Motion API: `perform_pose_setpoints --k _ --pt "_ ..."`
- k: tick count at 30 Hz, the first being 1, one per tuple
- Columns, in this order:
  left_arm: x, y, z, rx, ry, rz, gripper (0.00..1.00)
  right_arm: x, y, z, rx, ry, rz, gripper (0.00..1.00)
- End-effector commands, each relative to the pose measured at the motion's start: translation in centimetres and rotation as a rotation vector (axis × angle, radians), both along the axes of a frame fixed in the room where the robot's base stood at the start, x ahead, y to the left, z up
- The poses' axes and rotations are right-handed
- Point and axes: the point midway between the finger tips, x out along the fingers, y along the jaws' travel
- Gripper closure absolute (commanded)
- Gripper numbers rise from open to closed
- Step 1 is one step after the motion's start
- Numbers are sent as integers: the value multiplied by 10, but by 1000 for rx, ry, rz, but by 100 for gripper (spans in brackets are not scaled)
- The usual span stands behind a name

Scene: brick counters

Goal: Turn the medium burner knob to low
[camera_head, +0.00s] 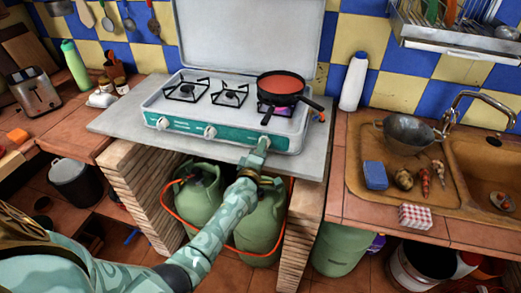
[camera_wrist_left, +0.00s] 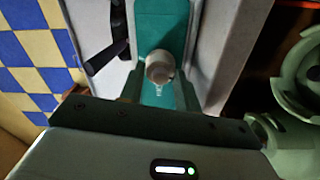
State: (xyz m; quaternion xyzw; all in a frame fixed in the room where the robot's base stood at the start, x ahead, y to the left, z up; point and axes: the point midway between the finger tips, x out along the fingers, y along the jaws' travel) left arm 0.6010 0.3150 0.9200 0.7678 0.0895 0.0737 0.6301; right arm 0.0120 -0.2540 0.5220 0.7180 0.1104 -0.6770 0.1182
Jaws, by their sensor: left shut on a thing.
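The white camping stove (camera_head: 296,139) has a teal front panel (camera_head: 183,126) with a left knob (camera_head: 162,123) and a middle knob (camera_head: 210,132) uncovered. My left gripper (camera_head: 262,142) is at the right part of this panel, covering the knob there in the head view. In the left wrist view that pale round knob (camera_wrist_left: 160,66) sits between the fingers of my left gripper (camera_wrist_left: 159,84), which is shut on it. The knob's exact setting cannot be read. My right gripper is not in view.
A dark pan with red contents (camera_head: 283,83) stands on the right burner, its handle pointing right. Two green gas bottles (camera_head: 198,200) stand below the stove. A white bottle (camera_head: 354,82) stands right of the stove, and a sink (camera_head: 485,165) is farther right.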

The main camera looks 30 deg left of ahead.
Motion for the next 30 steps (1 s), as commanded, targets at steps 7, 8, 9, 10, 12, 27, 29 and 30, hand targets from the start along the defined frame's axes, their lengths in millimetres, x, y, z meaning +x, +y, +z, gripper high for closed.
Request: perform_pose_setpoints --k 7,8,9,10,12,27,29,30 --pt "-1 -1 -2 -58 -9 -2 90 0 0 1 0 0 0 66" --pt "-1 -1 -2 -62 -10 -2 90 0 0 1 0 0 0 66" --pt "-1 -1 -2 -65 -11 -2 90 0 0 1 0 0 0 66" --pt "-1 -1 -2 -67 -11 -2 90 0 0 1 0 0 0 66" --pt "-1 -1 -2 -70 -12 -2 90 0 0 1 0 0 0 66" --pt "-1 -1 -2 -70 -13 -1 45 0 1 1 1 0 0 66" --pt "-1 -1 -2 -70 -13 -1 45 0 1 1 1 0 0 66" --pt "-1 -1 -2 -70 -13 -1 45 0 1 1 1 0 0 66"
